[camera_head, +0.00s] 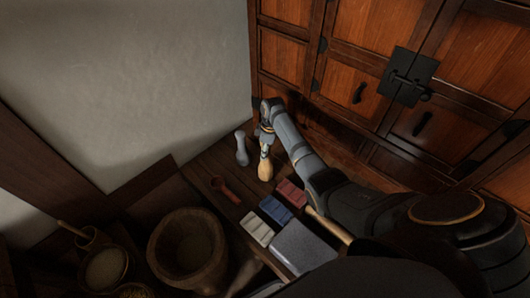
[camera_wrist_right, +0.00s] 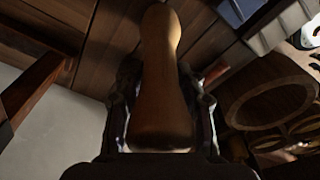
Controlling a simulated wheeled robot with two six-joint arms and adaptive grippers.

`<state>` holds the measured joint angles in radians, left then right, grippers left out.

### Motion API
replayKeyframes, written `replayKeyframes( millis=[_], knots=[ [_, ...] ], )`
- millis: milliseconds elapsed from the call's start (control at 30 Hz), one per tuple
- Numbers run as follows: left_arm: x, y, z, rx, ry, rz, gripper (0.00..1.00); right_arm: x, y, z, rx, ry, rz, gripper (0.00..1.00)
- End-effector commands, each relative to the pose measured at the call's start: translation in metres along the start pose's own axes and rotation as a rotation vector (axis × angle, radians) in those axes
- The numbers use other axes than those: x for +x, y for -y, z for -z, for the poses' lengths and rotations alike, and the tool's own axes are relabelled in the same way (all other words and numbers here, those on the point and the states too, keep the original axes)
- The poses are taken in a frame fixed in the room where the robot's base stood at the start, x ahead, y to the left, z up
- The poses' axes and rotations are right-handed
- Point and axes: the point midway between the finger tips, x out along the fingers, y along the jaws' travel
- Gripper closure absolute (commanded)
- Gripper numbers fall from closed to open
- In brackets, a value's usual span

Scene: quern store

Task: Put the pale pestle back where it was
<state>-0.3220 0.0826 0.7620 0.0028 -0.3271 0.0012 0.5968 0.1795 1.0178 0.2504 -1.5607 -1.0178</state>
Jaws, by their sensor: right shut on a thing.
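The pale pestle (camera_head: 265,170), tan and wooden, hangs roughly upright below my right gripper (camera_head: 266,146), rounded end down. In the right wrist view the pestle (camera_wrist_right: 160,75) lies between both dark fingers of the gripper (camera_wrist_right: 160,100), which are shut on it. It is over the back part of the dark plank table (camera_head: 212,160); I cannot tell whether its lower end touches the wood. A grey pestle (camera_head: 241,150) stands just left of it. A red-brown pestle-like tool (camera_head: 224,189) lies nearer. My left gripper is not in view.
Red (camera_head: 291,192), blue (camera_head: 275,209) and pale (camera_head: 256,229) blocks lie in front, beside a grey slab (camera_head: 303,249). A wooden mortar (camera_head: 160,246) and bowls (camera_head: 105,268) stand at left. A wooden cabinet (camera_head: 355,45) rises behind and right.

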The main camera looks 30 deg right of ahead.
Motion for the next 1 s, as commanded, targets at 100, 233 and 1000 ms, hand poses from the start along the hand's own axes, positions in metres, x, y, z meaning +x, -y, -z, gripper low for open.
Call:
replayKeyframes(
  millis=[100, 233, 1000],
  knots=[
    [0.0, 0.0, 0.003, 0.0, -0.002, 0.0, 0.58, 0.001, -0.002, 0.001, -0.001, -0.003, -0.005, 1.0],
    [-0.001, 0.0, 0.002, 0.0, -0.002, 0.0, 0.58, 0.0, -0.001, 0.001, -0.001, -0.003, -0.005, 1.0],
    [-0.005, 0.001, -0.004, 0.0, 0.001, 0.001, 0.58, -0.019, -0.002, 0.001, 0.0, -0.002, -0.005, 0.38]
  ],
)
